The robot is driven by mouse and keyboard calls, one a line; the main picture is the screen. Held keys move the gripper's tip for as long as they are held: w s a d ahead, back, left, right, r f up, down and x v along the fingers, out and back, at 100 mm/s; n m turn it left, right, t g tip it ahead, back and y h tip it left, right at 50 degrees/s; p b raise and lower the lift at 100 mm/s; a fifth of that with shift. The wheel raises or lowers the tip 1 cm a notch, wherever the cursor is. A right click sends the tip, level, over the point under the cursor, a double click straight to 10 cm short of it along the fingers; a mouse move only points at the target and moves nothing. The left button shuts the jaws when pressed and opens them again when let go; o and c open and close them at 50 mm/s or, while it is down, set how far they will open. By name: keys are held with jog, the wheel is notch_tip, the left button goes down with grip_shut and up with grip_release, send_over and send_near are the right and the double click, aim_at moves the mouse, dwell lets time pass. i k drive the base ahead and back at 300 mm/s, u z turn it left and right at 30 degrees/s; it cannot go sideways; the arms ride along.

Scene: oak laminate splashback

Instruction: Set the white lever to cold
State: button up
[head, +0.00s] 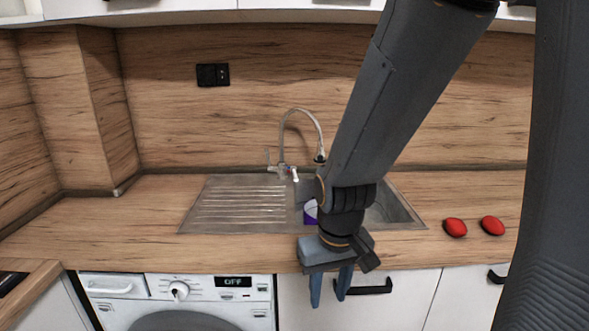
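The tap (318,128) is a metal gooseneck standing behind the sink, its spout arching to the right. A small white lever (295,174) sits at its base, on the right side, and hangs slightly downward. No hot or cold marking can be made out. My gripper (329,292) points down in front of the counter's front edge, well below and nearer than the tap. Its two blue fingers are apart with nothing between them. My arm hides part of the sink.
The steel sink (190,222) has its drainboard at the left. A purple and white item (310,210) is in the sink area, partly hidden. Two red round objects (455,227) (492,225) lie at the right. A washing machine (110,306) reads OFF. The counter's left is clear.

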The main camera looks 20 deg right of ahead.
aim_at(293, 167)
jog(key=u, duration=0.05)
jog(key=k, duration=0.6)
jog(key=u, duration=0.5)
jog(key=i, duration=1.2)
jog(key=u, duration=0.05)
